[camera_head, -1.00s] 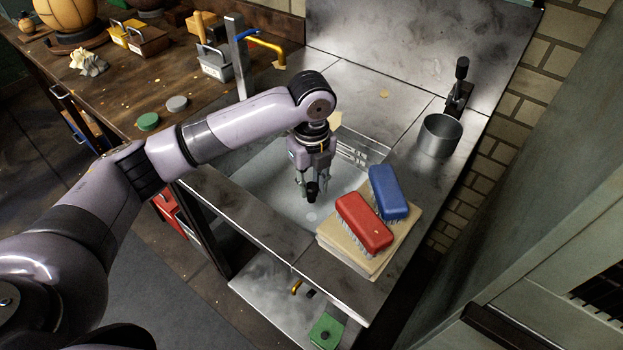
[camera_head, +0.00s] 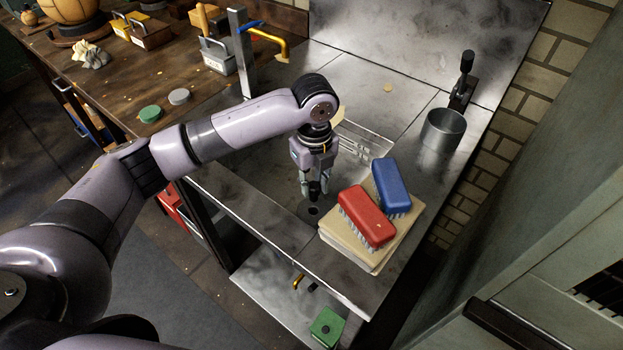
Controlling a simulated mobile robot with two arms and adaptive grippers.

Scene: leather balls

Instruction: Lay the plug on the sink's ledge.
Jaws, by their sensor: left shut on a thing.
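My left gripper (camera_head: 315,188) points down into the sink basin (camera_head: 262,183). It is shut on the plug (camera_head: 314,189), a small dark piece that is largely hidden between the fingers. The open drain hole (camera_head: 313,210) shows in the basin floor just below the gripper, and the plug appears to be out of it. The sink's steel ledge (camera_head: 345,283) runs along the front and right of the basin. My right gripper is not in view.
A red brush (camera_head: 367,216) and a blue brush (camera_head: 391,186) lie on folded tan cloths (camera_head: 350,250) on the right ledge. A metal cup (camera_head: 442,130) stands farther back. The front ledge is bare.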

